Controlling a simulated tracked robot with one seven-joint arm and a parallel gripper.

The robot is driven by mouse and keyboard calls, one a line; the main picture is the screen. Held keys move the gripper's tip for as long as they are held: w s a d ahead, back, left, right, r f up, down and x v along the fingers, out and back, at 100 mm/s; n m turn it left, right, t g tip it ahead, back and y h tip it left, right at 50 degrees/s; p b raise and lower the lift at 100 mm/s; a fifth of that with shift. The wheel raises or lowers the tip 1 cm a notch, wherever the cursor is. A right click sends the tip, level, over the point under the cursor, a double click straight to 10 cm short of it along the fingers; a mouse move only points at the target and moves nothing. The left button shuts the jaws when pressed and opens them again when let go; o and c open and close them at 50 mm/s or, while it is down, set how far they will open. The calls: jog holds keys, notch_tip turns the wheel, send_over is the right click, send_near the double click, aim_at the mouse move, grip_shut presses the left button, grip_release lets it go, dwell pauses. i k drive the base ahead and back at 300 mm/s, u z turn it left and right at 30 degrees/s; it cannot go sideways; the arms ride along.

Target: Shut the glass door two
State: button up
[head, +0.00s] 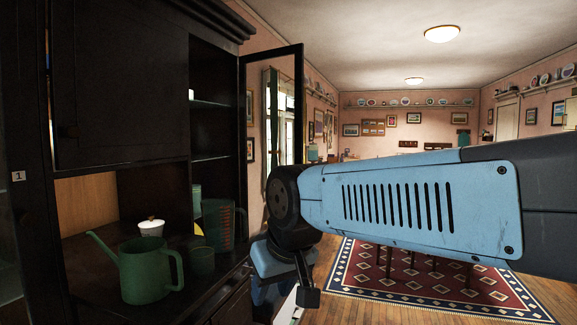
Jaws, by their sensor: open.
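A dark-framed glass door (298,105) stands swung open at the right side of the dark cabinet (120,100). Its pane is clear, and the room shows through it. No number two is readable on it. My blue arm crosses in front of the right half of the view. My gripper (306,290) hangs below the arm's dark wrist joint, low and right of the cabinet, near the lower part of the door. It is open, and no object shows in it. The door's lower end is hidden behind my arm.
On the cabinet's counter stand a green watering can (150,265), a white lidded pot (151,229), a green cup (202,262) and a teal jug (221,225). A label "1" (18,176) is at the far left. A patterned rug (350,262) lies on the wood floor.

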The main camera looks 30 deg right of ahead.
aim_at(298, 49)
jog(key=z, duration=0.4)
jog(key=i, duration=0.2)
jog(key=z, duration=1.7)
jog(key=i, duration=4.25)
jog(key=u, duration=0.55)
